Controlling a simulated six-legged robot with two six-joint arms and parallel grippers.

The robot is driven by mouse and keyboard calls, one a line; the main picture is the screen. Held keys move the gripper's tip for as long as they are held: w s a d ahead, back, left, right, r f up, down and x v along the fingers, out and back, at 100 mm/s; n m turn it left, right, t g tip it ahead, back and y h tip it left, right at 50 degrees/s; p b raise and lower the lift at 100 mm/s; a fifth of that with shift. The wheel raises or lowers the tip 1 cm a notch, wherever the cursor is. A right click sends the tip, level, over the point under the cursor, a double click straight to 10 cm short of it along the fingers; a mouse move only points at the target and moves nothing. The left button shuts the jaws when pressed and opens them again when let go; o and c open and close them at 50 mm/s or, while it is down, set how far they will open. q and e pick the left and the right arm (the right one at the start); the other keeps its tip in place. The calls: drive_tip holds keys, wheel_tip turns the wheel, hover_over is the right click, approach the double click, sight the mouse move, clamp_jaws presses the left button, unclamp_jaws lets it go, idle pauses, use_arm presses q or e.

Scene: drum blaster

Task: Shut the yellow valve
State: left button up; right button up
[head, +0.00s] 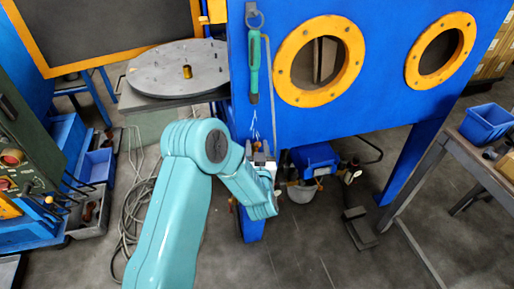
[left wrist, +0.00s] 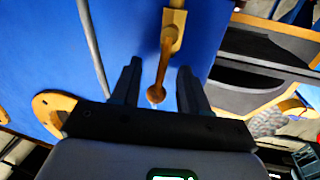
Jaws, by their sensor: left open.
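The yellow valve (left wrist: 168,45) shows in the left wrist view as a brownish-yellow lever with a rounded end, against the blue cabinet panel. My left gripper (left wrist: 158,80) is open, with one dark finger on each side of the lever's lower end. I cannot see either finger touching it. In the head view my left gripper (head: 262,158) is at the lower left part of the blue cabinet (head: 380,105). I cannot make out the valve there; the arm and gripper cover that area. My right gripper is not in view.
The cabinet has two orange-ringed round openings (head: 288,88). A green-handled tool (head: 254,70) hangs on its front, with a hose beside it. A grey round turntable (head: 165,68) stands left. A metal bench with a blue bin (head: 487,122) is at right. Cables lie on the floor.

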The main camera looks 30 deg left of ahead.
use_arm(q)
clamp_jaws()
drive_tip(key=shift+w+d, duration=0.1)
drive_tip(key=shift+d, duration=0.05)
drive_tip(key=m, duration=0.2)
drive_tip(key=shift+w+d+f+m+g, duration=0.15)
drive_tip(key=shift+w+d+m+g, duration=0.15)
drive_tip(key=shift+w+m, duration=0.1)
drive_tip(key=shift+w+d+f+m+g+y+p, duration=0.15)
drive_tip(key=shift+w+d+f+m+g+p, duration=0.45)
drive_tip(key=shift+m, duration=1.4)
drive_tip(key=shift+w+d+f+m+g+y+p, duration=0.15)
drive_tip(key=shift+f+m+g+p, duration=0.5)
drive_tip(key=shift+m, duration=1.35)
drive_tip(key=shift+w+d+f+m+g+y+p, duration=0.1)
drive_tip(key=shift+w+d+f+m+g+p, duration=0.3)
drive_tip(key=shift+f+m, duration=1.05)
drive_tip(key=shift+a+r+m, duration=0.15)
drive_tip(key=shift+r+m, duration=0.35)
drive_tip(key=shift+m, duration=0.15)
